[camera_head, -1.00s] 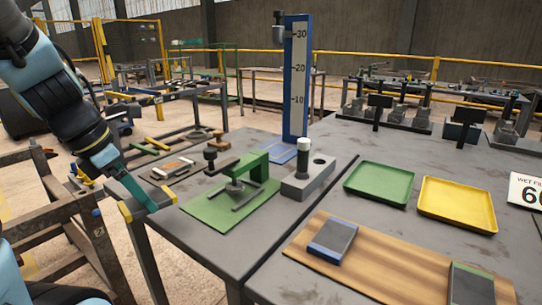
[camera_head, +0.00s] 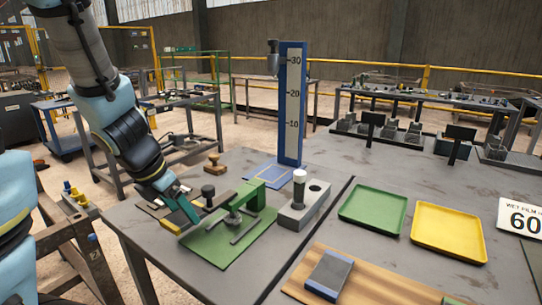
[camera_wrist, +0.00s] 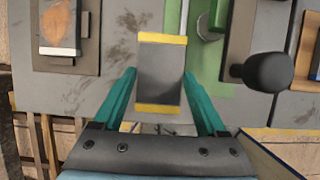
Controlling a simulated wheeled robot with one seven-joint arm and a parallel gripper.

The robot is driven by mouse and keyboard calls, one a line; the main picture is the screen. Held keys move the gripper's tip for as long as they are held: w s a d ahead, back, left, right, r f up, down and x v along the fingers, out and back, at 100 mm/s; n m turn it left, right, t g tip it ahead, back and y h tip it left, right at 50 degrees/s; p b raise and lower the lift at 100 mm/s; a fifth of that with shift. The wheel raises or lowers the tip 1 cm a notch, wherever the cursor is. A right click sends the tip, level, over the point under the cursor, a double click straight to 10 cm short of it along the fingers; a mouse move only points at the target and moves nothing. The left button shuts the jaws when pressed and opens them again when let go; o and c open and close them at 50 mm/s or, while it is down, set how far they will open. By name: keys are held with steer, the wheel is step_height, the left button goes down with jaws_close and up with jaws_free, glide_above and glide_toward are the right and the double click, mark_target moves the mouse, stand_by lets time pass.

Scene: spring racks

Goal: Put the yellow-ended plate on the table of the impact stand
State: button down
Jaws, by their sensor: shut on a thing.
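My gripper (camera_head: 184,212) is shut on the yellow-ended plate (camera_wrist: 160,74), a grey plate with a yellow band at each end. In the wrist view it sits between the teal fingers of my gripper (camera_wrist: 160,88). In the head view one yellow end of the plate (camera_head: 166,225) shows below the fingers; the rest is mostly hidden. The impact stand (camera_head: 291,105) is a blue column with a white 10-20-30 scale, at the back of the grey table. Its low table (camera_head: 268,174), marked in blue, lies at its foot, to the right of and beyond my gripper, and looks empty.
A green fixture (camera_head: 250,197) on a green base and a grey block with a white-capped post (camera_head: 299,188) stand between my gripper and the right side. A wooden stamp-like item (camera_head: 213,162) stands behind. Green (camera_head: 372,208) and yellow (camera_head: 449,232) trays lie right.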

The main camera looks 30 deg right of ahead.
steer(key=p, duration=1)
glide_above(273, 173)
steer(key=a, duration=0.1)
steer(key=shift+s+r, duration=0.1)
steer(key=shift+s, duration=0.15)
step_height(273, 173, down, 4)
steer(key=b, duration=0.4)
steer(key=shift+r+b, duration=0.1)
steer(key=shift+b, duration=0.2)
steer(key=shift+r, duration=0.1)
jaws_free()
steer(key=shift+f, duration=0.2)
steer(key=shift+r, duration=0.15)
